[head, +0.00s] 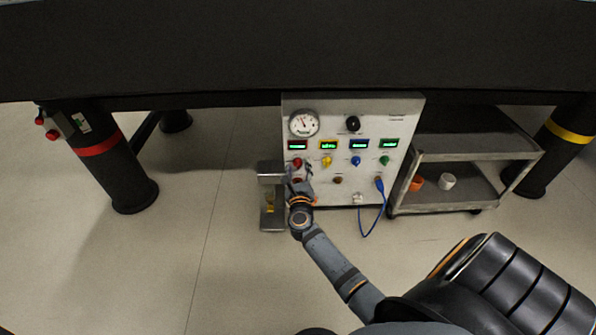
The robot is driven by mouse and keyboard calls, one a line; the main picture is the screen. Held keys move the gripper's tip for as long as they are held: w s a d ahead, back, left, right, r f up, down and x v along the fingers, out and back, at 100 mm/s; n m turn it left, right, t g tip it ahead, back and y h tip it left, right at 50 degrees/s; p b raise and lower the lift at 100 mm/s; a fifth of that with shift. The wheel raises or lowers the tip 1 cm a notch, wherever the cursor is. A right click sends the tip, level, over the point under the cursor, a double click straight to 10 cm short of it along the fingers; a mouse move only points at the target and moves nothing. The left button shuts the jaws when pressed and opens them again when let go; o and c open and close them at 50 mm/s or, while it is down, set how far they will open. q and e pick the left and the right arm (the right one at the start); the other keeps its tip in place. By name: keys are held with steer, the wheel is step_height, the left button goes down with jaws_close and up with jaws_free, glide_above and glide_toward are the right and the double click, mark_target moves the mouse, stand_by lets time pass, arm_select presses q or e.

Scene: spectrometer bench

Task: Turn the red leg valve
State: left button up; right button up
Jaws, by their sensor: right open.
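A dark table leg with a red band (100,145) stands at the left. A small grey box (62,124) with red knobs (52,134) is on its upper part; these are the only valve-like parts I see on that leg. My right gripper (300,181) is far to the right of that leg, in front of the lower left of a white control panel (338,182). It is open, just below a red knob (297,162) on the panel; I cannot tell whether it touches anything. My left gripper is not in view.
The black tabletop (300,50) spans the top. A metal stand (271,168) is close left of my gripper. A blue cable (381,205) hangs from the panel. A grey cart (450,203) with cups stands right. Floor between red-banded leg and stand is clear.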

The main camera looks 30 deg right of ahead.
jaws_close()
stand_by(0.3)
